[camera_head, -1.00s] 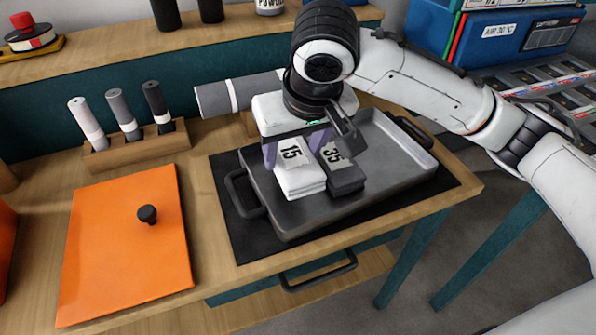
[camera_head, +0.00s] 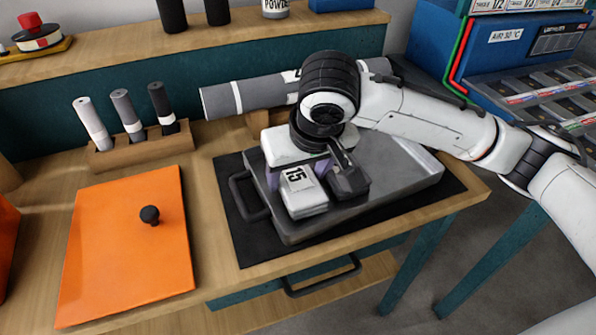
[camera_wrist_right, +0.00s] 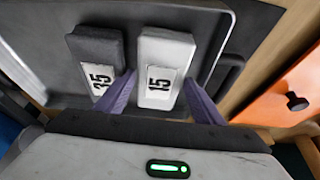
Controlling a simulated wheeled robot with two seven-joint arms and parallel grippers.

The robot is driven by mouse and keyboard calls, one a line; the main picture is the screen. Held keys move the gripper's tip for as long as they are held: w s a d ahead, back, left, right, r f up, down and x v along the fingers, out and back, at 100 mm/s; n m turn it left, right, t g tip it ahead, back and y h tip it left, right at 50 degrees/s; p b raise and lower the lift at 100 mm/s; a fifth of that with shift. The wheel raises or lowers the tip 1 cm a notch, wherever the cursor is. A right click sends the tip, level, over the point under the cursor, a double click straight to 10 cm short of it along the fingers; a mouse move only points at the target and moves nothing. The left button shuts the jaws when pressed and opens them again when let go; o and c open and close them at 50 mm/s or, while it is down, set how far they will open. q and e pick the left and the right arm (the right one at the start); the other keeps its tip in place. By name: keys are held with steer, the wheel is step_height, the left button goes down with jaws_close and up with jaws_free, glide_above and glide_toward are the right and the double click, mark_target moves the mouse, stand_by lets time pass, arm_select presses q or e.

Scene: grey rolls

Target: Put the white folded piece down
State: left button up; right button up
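The white folded piece (camera_head: 304,193), with a label reading 15, is over the near left part of the grey metal tray (camera_head: 405,193). My right gripper (camera_head: 298,172) is around it, with a purple finger at each side. In the right wrist view the fingers (camera_wrist_right: 160,82) sit against both sides of the white folded piece (camera_wrist_right: 165,52). Its underside is hidden, so I cannot tell whether it rests fully on the tray. A dark grey folded piece (camera_head: 349,182), labelled 35 in the wrist view (camera_wrist_right: 95,50), lies close beside it. My left gripper is not in view.
The tray stands on a black mat (camera_head: 243,238) at the table's right. Left are an orange board (camera_head: 125,245) with a black knob and a wooden holder (camera_head: 140,151) with several rolls. A long grey roll (camera_head: 245,95) lies behind my gripper. The tray's right part is clear.

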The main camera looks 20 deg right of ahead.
steer(key=shift+r, duration=0.1)
steer(key=shift+s+r, duration=0.1)
steer(key=shift+r, duration=0.25)
steer(key=p+v, duration=0.2)
steer(key=v, duration=0.9)
steer(key=shift+r, duration=0.2)
steer(key=shift+s, duration=0.1)
